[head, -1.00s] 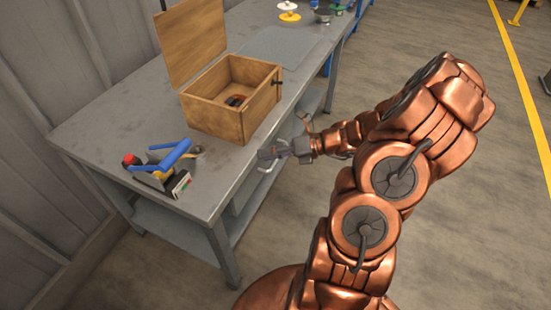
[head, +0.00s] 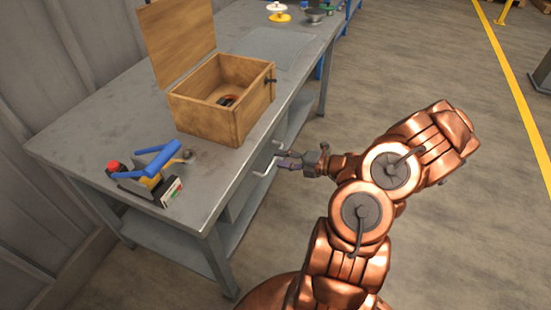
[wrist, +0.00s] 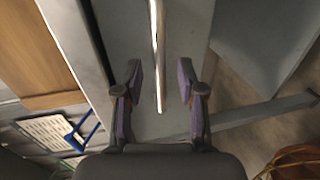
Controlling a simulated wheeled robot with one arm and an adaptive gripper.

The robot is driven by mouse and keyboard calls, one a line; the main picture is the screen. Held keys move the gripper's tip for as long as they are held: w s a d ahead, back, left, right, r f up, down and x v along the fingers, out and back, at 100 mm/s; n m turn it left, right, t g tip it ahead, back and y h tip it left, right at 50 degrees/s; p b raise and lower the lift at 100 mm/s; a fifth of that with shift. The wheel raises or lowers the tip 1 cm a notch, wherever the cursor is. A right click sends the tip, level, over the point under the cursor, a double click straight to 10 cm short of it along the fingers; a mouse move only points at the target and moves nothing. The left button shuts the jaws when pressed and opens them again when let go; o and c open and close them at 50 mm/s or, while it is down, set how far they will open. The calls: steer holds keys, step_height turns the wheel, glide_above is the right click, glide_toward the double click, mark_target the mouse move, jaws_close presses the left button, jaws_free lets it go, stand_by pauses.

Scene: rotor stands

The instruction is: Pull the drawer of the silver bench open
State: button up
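The silver bench (head: 90,125) is a long grey metal bench with a lower shelf. Its drawer (head: 238,193) is under the top on the side facing my arm, and it looks shut or nearly so. A pale bar handle (head: 267,167) stands out from the drawer front. My gripper (head: 283,160) is at the handle, just off the bench edge. In the wrist view, my gripper (wrist: 159,75) has its fingers apart, and the bright handle bar (wrist: 157,50) runs lengthwise between them in the picture. Neither finger visibly touches it. How deep the bar sits between them is unclear.
An open wooden box (head: 215,118) with something dark inside stands on the bench near the edge above the drawer. A blue-handled tool (head: 155,165) lies at the near end. The lower shelf (head: 165,238) is below.

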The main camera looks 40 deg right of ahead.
mark_target(275, 158)
steer(key=shift+x, duration=1.6)
jaws_close()
